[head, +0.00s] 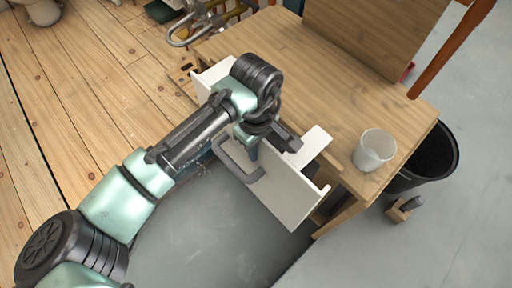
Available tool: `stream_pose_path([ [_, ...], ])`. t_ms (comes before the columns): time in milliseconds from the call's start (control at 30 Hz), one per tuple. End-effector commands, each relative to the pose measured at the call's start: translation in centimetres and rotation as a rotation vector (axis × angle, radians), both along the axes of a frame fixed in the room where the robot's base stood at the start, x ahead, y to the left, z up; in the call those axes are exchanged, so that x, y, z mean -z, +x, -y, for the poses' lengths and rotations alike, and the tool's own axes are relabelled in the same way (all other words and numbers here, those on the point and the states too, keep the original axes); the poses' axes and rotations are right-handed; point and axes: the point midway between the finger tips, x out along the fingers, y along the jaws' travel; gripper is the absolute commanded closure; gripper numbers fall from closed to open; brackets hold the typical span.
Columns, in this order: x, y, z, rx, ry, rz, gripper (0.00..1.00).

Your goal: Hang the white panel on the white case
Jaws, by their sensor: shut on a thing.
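The white panel (288,190) stands steeply at the front of the wooden bench, with a grey bar handle (226,157) on its face. My gripper (252,152) is shut at the handle, and my wrist hides much of the panel's upper edge. The white case (314,148) shows behind the panel, with pale parts at the right and the upper left (212,76). My arm covers its middle. The panel is close in front of the case; I cannot tell whether they touch or are joined.
The wooden bench (340,95) carries a translucent cup (374,150) near its right corner. A black bin (432,160) and a small wooden-and-dark item (404,208) are on the floor at right. Grey floor in front of the panel is clear.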

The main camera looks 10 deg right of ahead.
Motion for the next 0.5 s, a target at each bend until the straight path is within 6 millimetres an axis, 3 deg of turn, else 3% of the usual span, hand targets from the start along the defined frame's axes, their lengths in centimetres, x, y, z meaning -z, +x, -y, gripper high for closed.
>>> stream_pose_path([
  [267,0.38,0.08,0.01,0.0,-0.002,0.002,1.0],
  [300,0.5,0.03,-0.02,0.001,-0.001,0.001,0.83],
  [400,0.5,0.04,-0.03,0.001,0.0,0.0,0.65],
  [433,0.5,0.03,-0.03,0.001,0.0,0.0,0.6],
  [500,0.5,0.04,-0.04,0.001,0.0,0.0,0.6],
])
